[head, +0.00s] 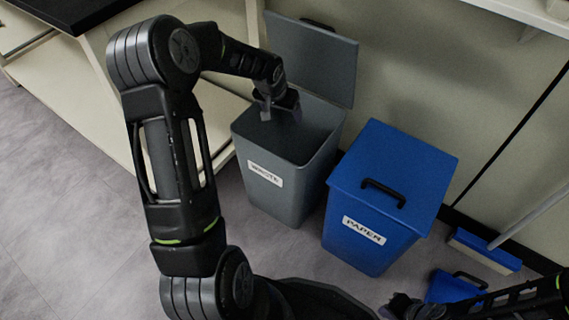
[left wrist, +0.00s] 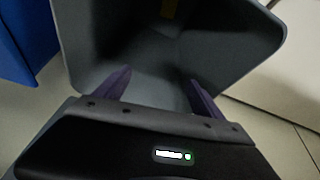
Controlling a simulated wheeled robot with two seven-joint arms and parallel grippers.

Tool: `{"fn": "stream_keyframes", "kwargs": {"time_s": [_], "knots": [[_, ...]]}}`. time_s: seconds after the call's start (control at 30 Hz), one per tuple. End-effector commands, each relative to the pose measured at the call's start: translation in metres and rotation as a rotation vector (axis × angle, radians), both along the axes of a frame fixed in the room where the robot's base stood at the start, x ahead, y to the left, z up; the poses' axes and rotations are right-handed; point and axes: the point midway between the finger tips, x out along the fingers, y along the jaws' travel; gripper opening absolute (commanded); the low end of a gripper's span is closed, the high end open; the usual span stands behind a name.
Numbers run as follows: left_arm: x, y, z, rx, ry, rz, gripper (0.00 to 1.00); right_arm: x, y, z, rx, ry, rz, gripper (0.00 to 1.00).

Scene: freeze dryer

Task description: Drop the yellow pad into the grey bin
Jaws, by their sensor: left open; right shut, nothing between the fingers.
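The grey bin (head: 305,190), labelled WASTE, stands with its lid raised against the wall. My left gripper (head: 280,112) is over the bin's open mouth, fingers pointing down. In the left wrist view the left gripper (left wrist: 158,85) is open, with nothing between its fingers, and the bin's interior (left wrist: 110,50) lies beyond them. The pad is not visible in the head view. My right gripper (head: 402,307) is shut and empty at the bottom edge.
A blue bin (head: 350,238) labelled PAPER, with a closed lid and black handle, stands right of the grey bin. A blue dustpan (head: 455,288) and a broom (head: 487,250) are at lower right. A pale bench (head: 90,105) is at left.

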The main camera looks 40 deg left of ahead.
Motion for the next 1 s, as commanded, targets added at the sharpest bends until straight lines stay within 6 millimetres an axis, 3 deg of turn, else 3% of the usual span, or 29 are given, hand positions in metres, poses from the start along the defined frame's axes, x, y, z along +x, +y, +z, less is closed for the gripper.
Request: {"fn": "stream_keyframes", "kwargs": {"time_s": [0.3, 0.47, 1.0], "knots": [[-0.017, -0.004, 0.048, 0.001, -0.002, 0.000, 0.79, -0.003, 0.000, 0.021, 0.001, 0.008, 0.004, 0.00], [-0.025, -0.005, 0.065, 0.000, -0.002, 0.000, 0.79, -0.005, 0.001, 0.026, 0.005, 0.011, 0.009, 0.00], [-0.027, -0.006, 0.068, 0.000, 0.000, 0.000, 0.79, -0.005, 0.002, 0.026, 0.005, 0.012, 0.010, 0.00]]}}
